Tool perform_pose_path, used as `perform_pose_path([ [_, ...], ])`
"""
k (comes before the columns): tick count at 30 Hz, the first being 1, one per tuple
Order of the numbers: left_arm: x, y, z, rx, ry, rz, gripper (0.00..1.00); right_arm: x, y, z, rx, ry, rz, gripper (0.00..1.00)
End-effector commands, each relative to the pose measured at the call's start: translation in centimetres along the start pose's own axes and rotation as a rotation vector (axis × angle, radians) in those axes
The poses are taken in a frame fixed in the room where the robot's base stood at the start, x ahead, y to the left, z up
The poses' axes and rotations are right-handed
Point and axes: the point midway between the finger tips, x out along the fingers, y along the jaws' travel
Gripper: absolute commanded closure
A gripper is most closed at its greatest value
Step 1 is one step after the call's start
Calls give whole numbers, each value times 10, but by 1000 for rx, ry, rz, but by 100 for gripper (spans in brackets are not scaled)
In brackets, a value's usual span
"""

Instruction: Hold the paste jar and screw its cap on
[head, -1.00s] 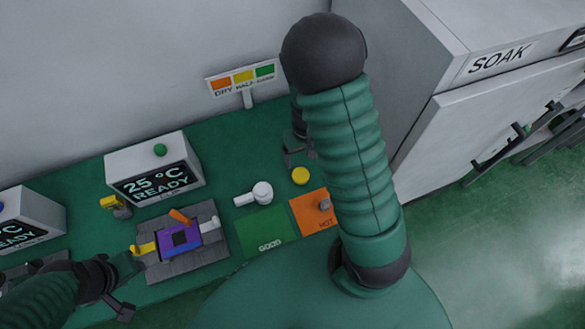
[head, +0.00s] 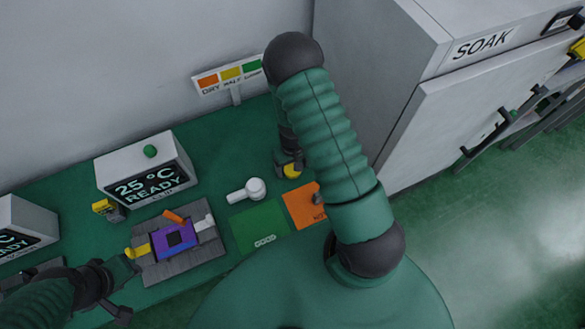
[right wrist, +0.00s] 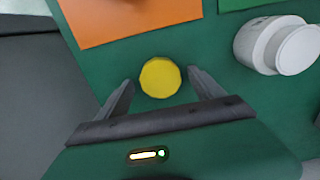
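A round yellow piece, seemingly the cap (head: 292,171), lies on the green bench; it also shows in the right wrist view (right wrist: 160,77). My right gripper (right wrist: 160,88) is open, its two fingers on either side of the yellow piece with gaps between. In the head view the right gripper (head: 288,163) is partly hidden by my arm. A white jar-like object (head: 255,189) with a stub on its left lies nearby; it is at the upper right in the right wrist view (right wrist: 268,45). My left gripper (head: 122,285) is beside the fixture's yellow end; its fingers are unclear.
A grey fixture (head: 195,255) holds a purple block (head: 172,241) with an orange lever. Green GOOD (head: 258,225) and orange HOT (head: 298,205) pads lie in front. A "25 °C READY" box (head: 150,175) stands behind the fixture. The SOAK cabinet (head: 430,110) rises at right.

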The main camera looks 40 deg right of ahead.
Motion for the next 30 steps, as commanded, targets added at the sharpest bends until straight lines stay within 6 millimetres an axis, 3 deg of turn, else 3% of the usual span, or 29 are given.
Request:
perform_pose_path([
  [2, 0, 0, 0, 0, 0, 0, 64, 0, 0, 0, -1, 0, 0, 36],
  [13, 0, 0, 0, 0, 0, 0, 64, 0, 0, 0, -1, 0, 0, 84],
  [23, 0, 0, 0, 0, 0, 0, 64, -8, 0, 0, -1, 1, 0, 84],
  [26, 1, 0, 0, 0, 0, 0, 64, -24, 0, -1, -3, 4, 0, 84],
  [30, 2, 0, 0, 0, 0, 0, 64, -60, 0, -1, -4, 6, 0, 84],
])
